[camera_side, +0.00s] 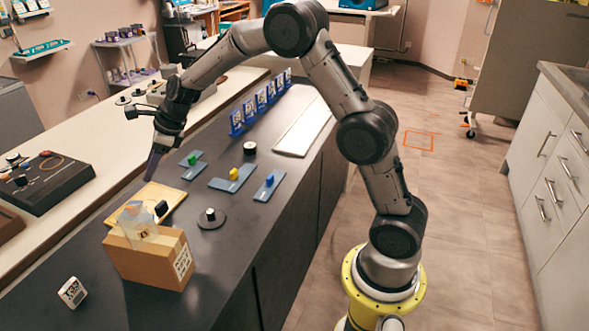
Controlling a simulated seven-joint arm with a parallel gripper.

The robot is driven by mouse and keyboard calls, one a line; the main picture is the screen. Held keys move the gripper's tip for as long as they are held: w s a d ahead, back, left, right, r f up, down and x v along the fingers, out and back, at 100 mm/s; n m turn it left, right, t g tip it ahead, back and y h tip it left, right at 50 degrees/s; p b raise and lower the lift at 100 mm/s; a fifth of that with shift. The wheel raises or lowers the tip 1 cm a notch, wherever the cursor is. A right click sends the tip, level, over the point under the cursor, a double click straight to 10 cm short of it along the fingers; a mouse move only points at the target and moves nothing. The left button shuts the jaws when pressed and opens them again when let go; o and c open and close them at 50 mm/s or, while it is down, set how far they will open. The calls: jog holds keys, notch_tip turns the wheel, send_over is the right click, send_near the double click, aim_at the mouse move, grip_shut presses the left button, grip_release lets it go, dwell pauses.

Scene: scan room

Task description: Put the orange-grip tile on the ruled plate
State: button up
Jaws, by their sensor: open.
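My gripper (153,166) is open, with its fingers above the far edge of a yellow tray (173,190). No gap between the fingers is clear from this side. A small orange piece (133,207) shows at the tray's near left, partly behind a clear container; I cannot tell whether it is the orange grip of a tile. A black knob (161,208) is beside it. A flat pale grey plate (305,127) lies at the far right of the dark bench, bare; ruling on it is too small to make out.
Blue-grey tiles with green (192,160), yellow (233,174) and blue (269,181) grips lie right of the tray. A cardboard box (150,262) bears the clear container (142,231). A black-knobbed disc (211,219) stands nearby. Several blue stands (260,102) line the back edge.

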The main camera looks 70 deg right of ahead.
jog(key=s+a+r+n, duration=0.1)
jog(key=s+r+n, duration=0.55)
jog(key=s, duration=0.35)
jog(key=s+a+r+n, duration=0.1)
jog(key=s+r+n, duration=0.4)
jog(key=s+n, duration=0.4)
jog(key=s+d+f+n+h, duration=0.1)
jog(key=s+n, duration=0.5)
jog(key=s, duration=0.4)
jog(key=s+d+f+n+h, duration=0.1)
jog(key=s+n, duration=0.6)
jog(key=s, duration=0.4)
jog(key=shift+s+f+h, duration=0.15)
jog(key=shift+f+h, duration=0.05)
jog(key=shift+h, duration=0.1)
